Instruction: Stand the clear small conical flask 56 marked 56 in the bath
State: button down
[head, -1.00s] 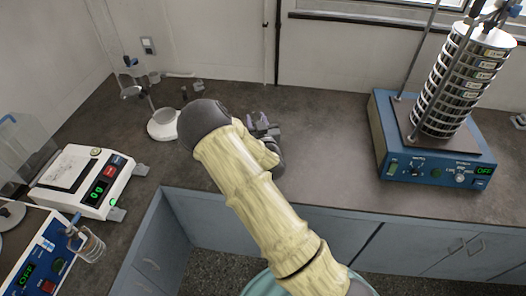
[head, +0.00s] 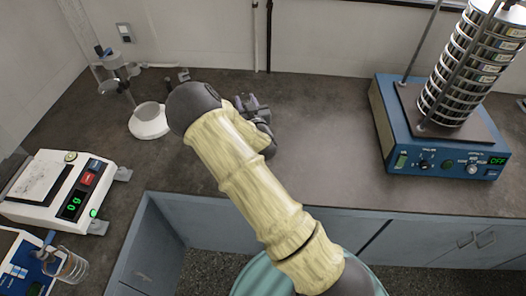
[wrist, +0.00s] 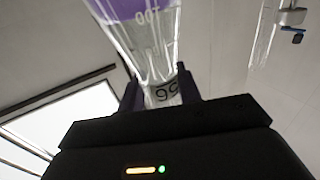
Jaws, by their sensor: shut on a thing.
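My gripper (head: 255,110) is above the dark bench in the head view, largely hidden behind my own arm. In the wrist view my gripper (wrist: 160,92) is shut on the clear flask (wrist: 150,50), with one finger on each side of it. The tag between the fingers seems to read 56 upside down, and a purple band marked 100 lies farther along the glass. The flask cannot be made out in the head view. I cannot identify the bath in either view.
A blue sieve shaker (head: 440,150) with a tall sieve stack stands at right. The middle bench is clear.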

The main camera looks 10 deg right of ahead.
notch_tip(320, 180, down, 5)
jog(key=b, duration=0.4)
jog(key=shift+w, duration=0.15)
jog(key=shift+w+a+f+p, duration=0.1)
jog(key=shift+f+p, duration=0.25)
jog(key=shift+f, duration=2.55)
notch_tip(320, 180, down, 4)
jog(key=shift+f, duration=0.1)
jog(key=shift+s+f, duration=0.2)
jog(key=shift+f, duration=0.1)
